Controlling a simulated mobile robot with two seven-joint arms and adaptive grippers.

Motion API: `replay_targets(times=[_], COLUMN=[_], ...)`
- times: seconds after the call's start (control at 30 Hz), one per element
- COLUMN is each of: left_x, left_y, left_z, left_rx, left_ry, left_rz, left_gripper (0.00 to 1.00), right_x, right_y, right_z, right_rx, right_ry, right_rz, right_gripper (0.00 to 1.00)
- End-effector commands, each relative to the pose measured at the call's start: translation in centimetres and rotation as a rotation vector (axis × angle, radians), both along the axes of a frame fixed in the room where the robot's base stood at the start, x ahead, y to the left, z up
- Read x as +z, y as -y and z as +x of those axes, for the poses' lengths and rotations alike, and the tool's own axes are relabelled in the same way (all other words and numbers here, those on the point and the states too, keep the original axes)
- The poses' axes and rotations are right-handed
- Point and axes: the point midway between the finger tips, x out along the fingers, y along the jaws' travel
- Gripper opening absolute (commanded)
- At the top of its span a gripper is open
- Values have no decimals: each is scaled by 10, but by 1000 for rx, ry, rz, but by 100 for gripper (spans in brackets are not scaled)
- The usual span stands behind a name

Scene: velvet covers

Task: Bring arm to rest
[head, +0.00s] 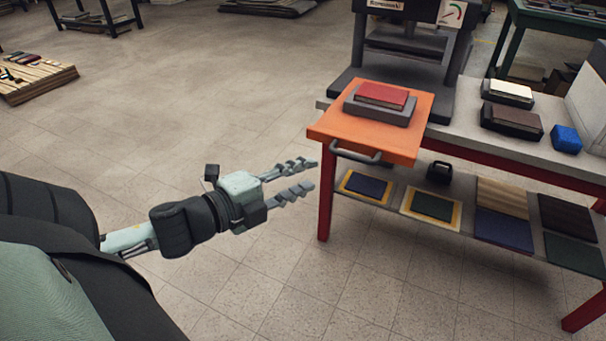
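My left gripper (303,177) reaches in from the left with its two fingers apart and nothing between them. It hangs over open floor, a little left of the workbench's red front leg, and appears clear of the bench. A red book (384,95) lies on a grey block (378,111) on an orange board (335,128). The board has a dark handle (357,155) on its front edge. A press (402,50) stands behind the board. My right gripper is not in view.
The workbench (480,143) holds a white-topped book (507,92), a dark book (512,120) and a blue block (566,138). Its lower shelf (394,194) carries several flat panels and a dark weight (439,172). A pallet (38,80) lies far left. The tiled floor (190,100) between is clear.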

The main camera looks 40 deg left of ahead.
Motion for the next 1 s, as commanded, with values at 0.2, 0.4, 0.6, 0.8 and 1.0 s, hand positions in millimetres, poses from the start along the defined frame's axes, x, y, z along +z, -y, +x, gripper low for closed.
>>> replay_targets(times=[0.2,0.4,0.6,0.8,1.0], left_x=[0,-19,-112,-244,-362], left_y=[0,-18,-81,-103,-56], left_z=[0,2,-4,-40,-87], left_rx=[0,69,369,705,968], left_ry=[0,-35,-201,-439,-709], left_rz=[0,-37,-227,-482,-707], left_gripper=[33,33,33,33,33], right_x=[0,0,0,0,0], right_y=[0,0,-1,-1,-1], right_z=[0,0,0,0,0], right_rx=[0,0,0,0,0], right_ry=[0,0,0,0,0], right_rz=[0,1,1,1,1], right_gripper=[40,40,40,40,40])
